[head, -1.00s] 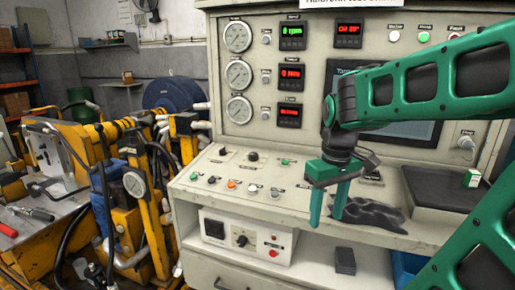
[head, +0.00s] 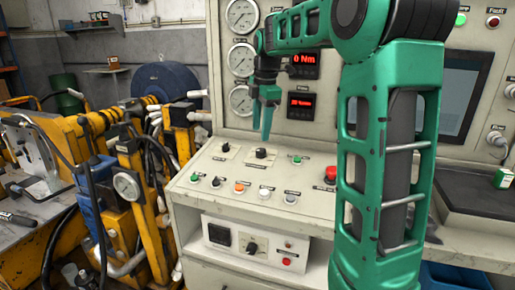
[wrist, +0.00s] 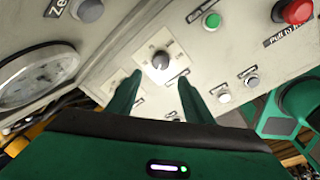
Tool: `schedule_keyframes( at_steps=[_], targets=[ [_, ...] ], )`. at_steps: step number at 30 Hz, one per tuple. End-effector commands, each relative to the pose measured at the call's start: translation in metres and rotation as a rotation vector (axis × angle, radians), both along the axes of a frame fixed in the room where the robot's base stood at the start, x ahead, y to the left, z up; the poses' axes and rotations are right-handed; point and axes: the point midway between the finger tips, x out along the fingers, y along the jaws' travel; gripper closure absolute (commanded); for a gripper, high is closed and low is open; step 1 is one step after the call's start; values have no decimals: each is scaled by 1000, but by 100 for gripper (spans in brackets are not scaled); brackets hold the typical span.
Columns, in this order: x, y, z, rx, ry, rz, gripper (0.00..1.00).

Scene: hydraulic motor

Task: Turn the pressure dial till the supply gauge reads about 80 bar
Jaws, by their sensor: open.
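A dark dial knob (head: 262,153) on a pale square plate stands on the sloped control panel. A similar knob (head: 225,147) is to its left. The labels are too small to read, so I cannot tell which is the pressure dial. My gripper (head: 262,132) points down just above the right knob, open and empty. In the wrist view, the knob (wrist: 161,60) shows between and beyond the two green fingers (wrist: 160,80), apart from them. Three round gauges (head: 241,58) stand in a column on the upright panel; their needles cannot be read.
Coloured buttons (head: 239,187) line the panel's front, and a red stop button (head: 331,173) is to the right. Red digital displays (head: 302,106) are behind my gripper. My arm hides the panel's middle right. Yellow machinery (head: 130,190) stands at left.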

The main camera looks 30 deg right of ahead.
Motion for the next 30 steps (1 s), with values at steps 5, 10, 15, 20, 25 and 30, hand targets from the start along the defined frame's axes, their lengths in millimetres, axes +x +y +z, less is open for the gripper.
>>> schedule_keyframes(
  at_steps=[5,10,15,20,25,30],
  targets=[
    [3,-6,-33,1,3,-8,53],
    [8,-7,-59,1,2,-9,53],
    [10,-9,-74,0,0,-12,53],
    [11,-9,-78,0,0,-12,53],
    [11,-9,-79,0,0,-12,53],
    [11,-9,-78,0,-1,-11,82]
  ],
)
